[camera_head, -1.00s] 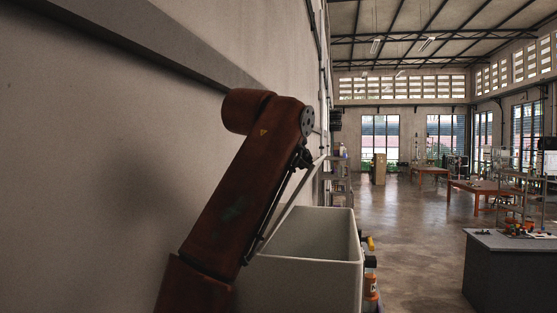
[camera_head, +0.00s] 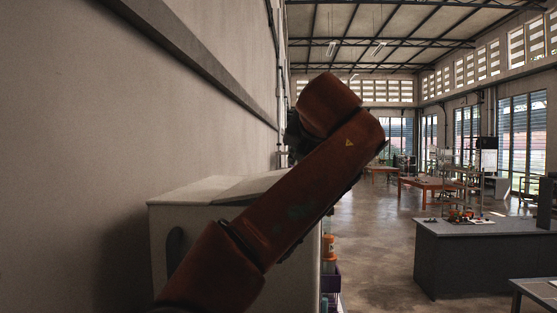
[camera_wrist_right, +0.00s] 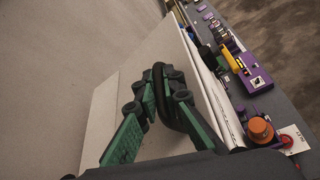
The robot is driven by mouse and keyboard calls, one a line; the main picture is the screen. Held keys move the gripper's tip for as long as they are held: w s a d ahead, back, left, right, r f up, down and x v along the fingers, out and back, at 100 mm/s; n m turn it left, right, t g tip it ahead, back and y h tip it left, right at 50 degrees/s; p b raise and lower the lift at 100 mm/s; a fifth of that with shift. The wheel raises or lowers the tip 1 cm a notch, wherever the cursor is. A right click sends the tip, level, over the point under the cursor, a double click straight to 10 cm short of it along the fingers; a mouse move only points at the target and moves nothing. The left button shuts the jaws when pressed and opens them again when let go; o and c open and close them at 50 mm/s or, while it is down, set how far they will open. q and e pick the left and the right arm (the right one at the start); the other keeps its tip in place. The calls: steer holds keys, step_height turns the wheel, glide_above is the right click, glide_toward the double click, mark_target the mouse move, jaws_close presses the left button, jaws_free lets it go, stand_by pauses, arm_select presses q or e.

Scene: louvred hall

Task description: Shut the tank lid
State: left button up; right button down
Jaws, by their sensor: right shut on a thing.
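The tank (camera_head: 180,220) is a pale box against the wall in the head view, partly hidden by my right arm. Its pale lid (camera_head: 250,187) lies low over the top, slightly sloped; whether it sits fully on the rim is hidden. In the right wrist view the lid (camera_wrist_right: 125,85) is a broad pale panel. My right gripper (camera_wrist_right: 163,92), with green and black fingers, is shut on a dark curved handle at the lid. In the head view the fingers are mostly hidden behind the arm. My left gripper is not in view.
A plain wall (camera_head: 90,130) runs close along the left. A dark bench (camera_wrist_right: 255,110) with purple, yellow and orange items stands beside the tank. A grey counter (camera_head: 470,232) stands to the right, with open floor (camera_head: 375,240) between.

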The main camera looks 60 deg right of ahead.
steer(key=shift+s+d+f+b, duration=0.15)
steer(key=shift+f+b, duration=0.15)
steer(key=shift+f, duration=0.2)
steer(key=shift+s+f+b, duration=0.1)
steer(key=shift+f+b, duration=0.15)
steer(key=shift+f, duration=0.25)
steer(key=shift+s+d+f+b, duration=0.1)
steer(key=shift+s+f+b, duration=0.05)
steer(key=shift+f+b, duration=0.4)
steer(key=shift+f, duration=0.1)
steer(key=c, duration=2.5)
jaws_free()
steer(key=shift+o, duration=0.9)
steer(key=v, duration=1.2)
steer(key=shift+s, duration=0.1)
